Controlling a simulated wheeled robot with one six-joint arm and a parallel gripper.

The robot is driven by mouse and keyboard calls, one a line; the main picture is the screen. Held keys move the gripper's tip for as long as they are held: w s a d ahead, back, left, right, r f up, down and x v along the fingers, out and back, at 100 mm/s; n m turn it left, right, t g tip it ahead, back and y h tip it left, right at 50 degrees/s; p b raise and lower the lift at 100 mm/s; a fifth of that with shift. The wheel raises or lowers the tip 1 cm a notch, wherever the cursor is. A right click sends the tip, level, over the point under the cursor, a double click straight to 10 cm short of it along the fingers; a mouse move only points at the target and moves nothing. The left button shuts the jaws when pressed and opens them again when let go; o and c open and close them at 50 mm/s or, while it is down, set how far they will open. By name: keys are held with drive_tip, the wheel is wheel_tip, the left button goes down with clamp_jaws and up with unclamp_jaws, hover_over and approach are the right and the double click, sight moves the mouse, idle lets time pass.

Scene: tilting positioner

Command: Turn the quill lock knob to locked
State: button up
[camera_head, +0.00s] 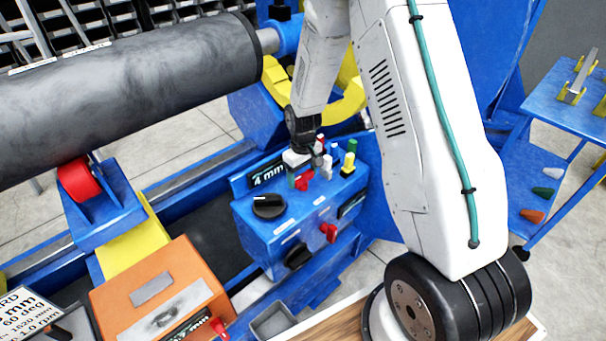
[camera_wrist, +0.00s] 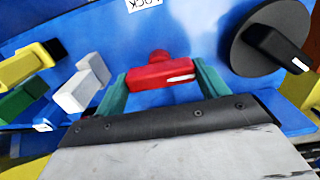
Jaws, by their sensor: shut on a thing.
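The red knob (camera_wrist: 160,76) sits on the top face of a blue control box (camera_head: 290,222), below a partly cut-off label reading "LOCK" that appears upside down in the wrist view. My gripper (camera_wrist: 162,80) has its two teal fingers at either end of the red knob and is shut on it. The knob's bar lies nearly sideways across the wrist view. In the head view the red knob (camera_head: 303,181) shows just below my gripper (camera_head: 304,163), which partly covers that area. I cannot tell which setting the knob marks.
A round black knob (camera_wrist: 268,42) is close to the right finger. White (camera_wrist: 80,88), green (camera_wrist: 22,100) and yellow (camera_wrist: 25,66) levers stand to the left. Another red handle (camera_head: 328,232) is on the box's front. A large grey cylinder (camera_head: 130,80) lies at upper left.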

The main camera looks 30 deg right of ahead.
drive_tip(key=shift+m, duration=0.4)
drive_tip(key=m, duration=0.3)
drive_tip(key=shift+m, duration=0.4)
drive_tip(key=m, duration=0.4)
drive_tip(key=shift+m, duration=0.3)
drive_tip(key=m, duration=0.4)
drive_tip(key=shift+m, duration=2.2)
drive_tip(key=o, duration=1)
